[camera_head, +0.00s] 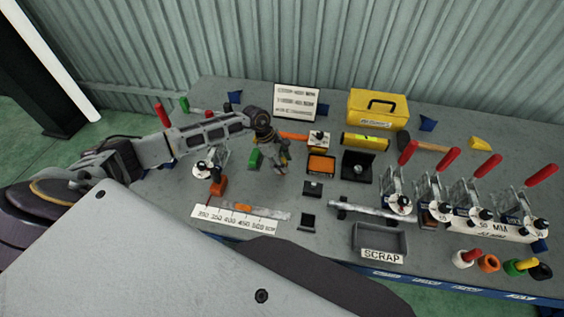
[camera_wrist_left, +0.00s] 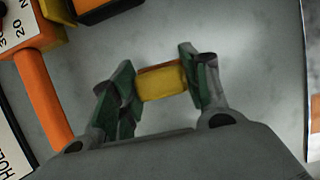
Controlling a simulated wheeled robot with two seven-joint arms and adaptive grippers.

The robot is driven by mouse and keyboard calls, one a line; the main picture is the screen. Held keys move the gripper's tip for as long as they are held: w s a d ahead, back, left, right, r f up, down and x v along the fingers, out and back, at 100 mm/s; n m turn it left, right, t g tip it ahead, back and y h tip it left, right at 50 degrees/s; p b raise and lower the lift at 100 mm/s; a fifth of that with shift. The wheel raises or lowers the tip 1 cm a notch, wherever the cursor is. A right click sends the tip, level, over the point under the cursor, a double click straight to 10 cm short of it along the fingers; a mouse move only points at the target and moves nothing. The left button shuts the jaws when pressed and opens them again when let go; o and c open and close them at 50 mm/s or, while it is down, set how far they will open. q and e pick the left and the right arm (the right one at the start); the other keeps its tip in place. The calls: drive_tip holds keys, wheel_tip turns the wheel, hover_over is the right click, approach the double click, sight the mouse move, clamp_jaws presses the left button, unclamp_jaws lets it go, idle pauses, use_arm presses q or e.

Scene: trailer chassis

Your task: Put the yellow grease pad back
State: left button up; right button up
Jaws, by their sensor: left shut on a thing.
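The yellow grease pad (camera_wrist_left: 162,82) is a small yellow block between the green-padded fingertips of my left gripper (camera_wrist_left: 158,84) in the left wrist view. The fingers touch it on both sides. In the head view my left gripper (camera_head: 276,160) points down over the middle-left of the workbench, and the pad is mostly hidden by the fingers there. In the wrist view, bare grey bench top shows around the pad; I cannot tell how high it is held. My right gripper is not in view.
A yellow toolbox (camera_head: 378,110) stands at the back. Red-handled clamps (camera_head: 435,192) line the right. A grey scrap tray (camera_head: 380,238) sits in front. An orange handle (camera_wrist_left: 42,95) shows at left in the wrist view.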

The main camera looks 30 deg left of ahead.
use_arm(q)
drive_tip(key=shift+f, duration=0.1)
drive_tip(key=o, duration=0.9)
drive_tip(key=shift+o, duration=0.4)
drive_tip(key=b+v, duration=0.2)
drive_tip(key=v, duration=1)
